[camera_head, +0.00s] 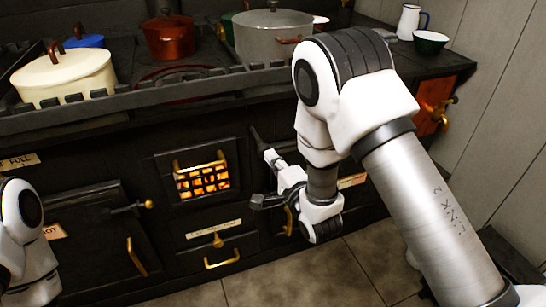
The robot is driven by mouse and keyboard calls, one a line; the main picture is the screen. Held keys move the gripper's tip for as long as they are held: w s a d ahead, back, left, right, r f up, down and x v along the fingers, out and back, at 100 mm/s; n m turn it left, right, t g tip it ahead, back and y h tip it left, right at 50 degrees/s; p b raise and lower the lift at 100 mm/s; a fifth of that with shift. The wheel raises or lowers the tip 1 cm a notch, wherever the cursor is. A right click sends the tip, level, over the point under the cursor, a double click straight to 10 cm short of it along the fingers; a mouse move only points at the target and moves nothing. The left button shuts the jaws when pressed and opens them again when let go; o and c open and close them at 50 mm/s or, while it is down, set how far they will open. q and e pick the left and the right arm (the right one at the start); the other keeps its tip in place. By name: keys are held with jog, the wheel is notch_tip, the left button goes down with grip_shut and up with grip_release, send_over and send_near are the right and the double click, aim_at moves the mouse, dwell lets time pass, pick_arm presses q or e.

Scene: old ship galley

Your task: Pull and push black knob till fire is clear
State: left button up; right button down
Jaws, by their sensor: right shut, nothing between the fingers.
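The fire (203,181) glows orange behind a barred grate in the black stove front. A dark rod-like handle (257,139) sticks up just right of the grate, above my right gripper; I cannot tell whether its end is the black knob. My right gripper (270,180) is shut and empty in front of the stove, right of the fire grate. Whether it touches the handle cannot be told. My right forearm and wrist hide part of the stove front. Only a piece of my left arm shows at the left edge; its gripper is out of view.
A cream pot (64,77), a red pot (169,38) and a large grey pot (271,36) stand on the stove top behind a rail. Below the grate is a drawer with a brass handle (221,259). Bare floor tiles (300,277) show in front.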

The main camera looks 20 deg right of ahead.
jog(key=shift+s, duration=0.1)
jog(key=w, duration=0.7)
jog(key=shift+r+p, duration=0.3)
jog(key=shift+p, duration=0.1)
jog(key=shift+w, duration=0.1)
